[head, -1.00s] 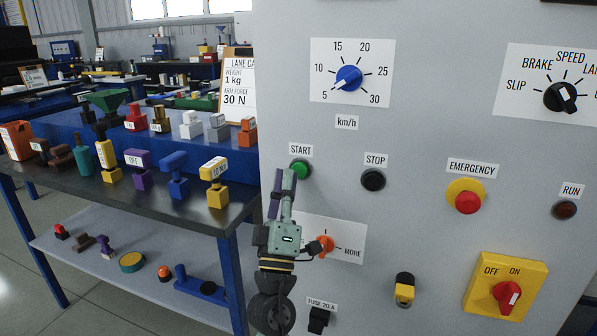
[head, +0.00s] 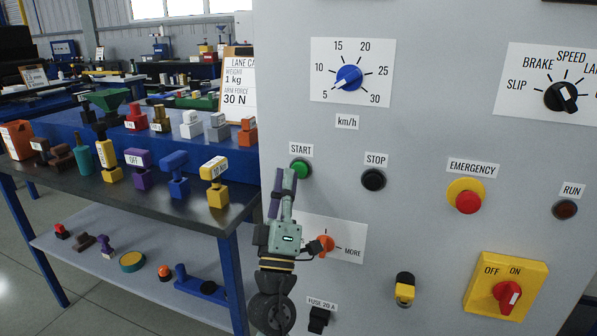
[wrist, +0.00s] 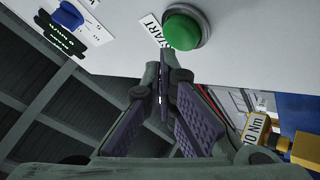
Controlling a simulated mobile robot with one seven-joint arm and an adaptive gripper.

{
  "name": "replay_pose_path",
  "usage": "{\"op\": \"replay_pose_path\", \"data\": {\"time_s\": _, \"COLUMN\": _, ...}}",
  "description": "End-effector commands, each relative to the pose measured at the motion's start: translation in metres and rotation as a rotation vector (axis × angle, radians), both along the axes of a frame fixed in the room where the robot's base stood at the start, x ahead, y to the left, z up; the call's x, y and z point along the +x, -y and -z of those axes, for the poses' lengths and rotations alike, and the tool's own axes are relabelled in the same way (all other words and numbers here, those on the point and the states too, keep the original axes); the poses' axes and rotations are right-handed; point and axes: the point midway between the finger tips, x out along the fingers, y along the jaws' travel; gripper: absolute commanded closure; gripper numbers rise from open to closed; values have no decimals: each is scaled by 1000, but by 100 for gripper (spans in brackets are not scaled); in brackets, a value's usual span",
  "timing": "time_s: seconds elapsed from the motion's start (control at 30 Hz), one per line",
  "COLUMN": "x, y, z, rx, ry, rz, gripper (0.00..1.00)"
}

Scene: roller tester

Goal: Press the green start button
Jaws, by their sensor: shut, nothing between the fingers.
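The green start button (head: 300,168) sits on the grey panel (head: 430,130), under a START label (head: 300,149). In the wrist view the button (wrist: 183,29) shows as a green dome in a grey ring, beyond the fingertips of my gripper (wrist: 162,68). The fingers are shut with nothing between them. I cannot tell from these views whether the fingertips touch the button.
The black stop button (head: 373,180), red emergency button (head: 467,201) and blue speed dial (head: 348,78) share the panel. An orange knob (head: 324,244) is close to my wrist. A bench (head: 100,207) with several blocks stands to the left.

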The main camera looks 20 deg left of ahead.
Motion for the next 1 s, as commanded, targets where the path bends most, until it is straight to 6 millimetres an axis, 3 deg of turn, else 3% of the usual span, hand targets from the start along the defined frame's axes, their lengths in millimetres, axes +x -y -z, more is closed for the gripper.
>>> {"op": "replay_pose_path", "data": {"time_s": 1.0, "x": 13, "y": 0, "z": 0, "rx": 0, "ry": 0, "rz": 0, "gripper": 100}}
